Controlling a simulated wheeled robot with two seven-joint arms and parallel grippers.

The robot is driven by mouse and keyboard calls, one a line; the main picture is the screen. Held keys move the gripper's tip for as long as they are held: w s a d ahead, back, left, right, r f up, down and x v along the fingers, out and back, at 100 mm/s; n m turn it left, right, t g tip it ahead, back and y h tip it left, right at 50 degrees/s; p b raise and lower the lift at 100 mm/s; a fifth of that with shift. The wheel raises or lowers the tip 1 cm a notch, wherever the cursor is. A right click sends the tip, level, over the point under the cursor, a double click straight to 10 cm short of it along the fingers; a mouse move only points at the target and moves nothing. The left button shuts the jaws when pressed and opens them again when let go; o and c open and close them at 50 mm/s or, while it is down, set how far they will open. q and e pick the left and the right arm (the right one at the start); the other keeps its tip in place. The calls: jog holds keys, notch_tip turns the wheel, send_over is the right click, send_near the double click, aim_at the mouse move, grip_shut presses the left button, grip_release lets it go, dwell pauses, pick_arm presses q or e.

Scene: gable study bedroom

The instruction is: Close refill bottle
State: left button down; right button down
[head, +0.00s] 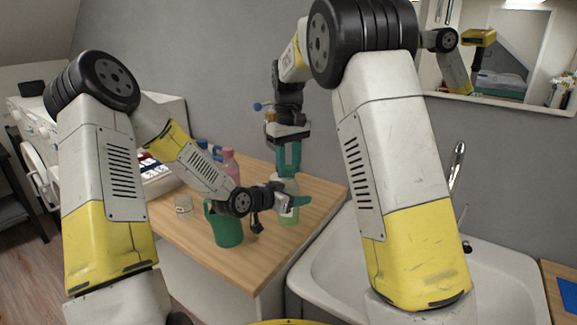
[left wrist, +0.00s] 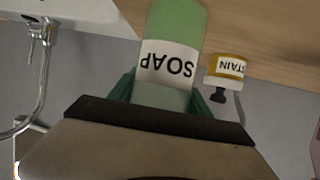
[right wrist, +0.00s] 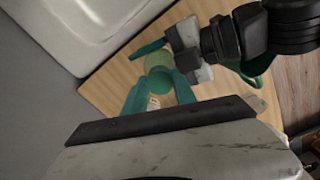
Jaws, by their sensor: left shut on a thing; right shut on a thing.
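The refill bottle (head: 289,212) is pale translucent green and stands upright on the wooden counter. Its SOAP label (left wrist: 168,64) shows upside down in the left wrist view. My left gripper (head: 292,200) is shut around the bottle's body from the side. My right gripper (head: 289,172) points straight down over the bottle's top, shut on a green cap. In the right wrist view the cap (right wrist: 161,82) shows between the fingertips, over the paler bottle. The fingers hide the join, so I cannot tell whether the cap is seated on the neck.
A green jug (head: 226,229) stands close beside my left wrist. A pink bottle (head: 231,166) and a small jar (head: 184,206) are farther left on the counter (head: 258,262). A STAIN bottle (left wrist: 228,66) shows in the left wrist view. The sink (head: 325,262) is to the right.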

jog(key=c, duration=0.9)
grip_release()
jog(key=shift+r, duration=0.1)
notch_tip(320, 180, up, 12)
jog(key=shift+f, duration=0.1)
pick_arm(q)
jog(key=shift+c, duration=2)
grip_release()
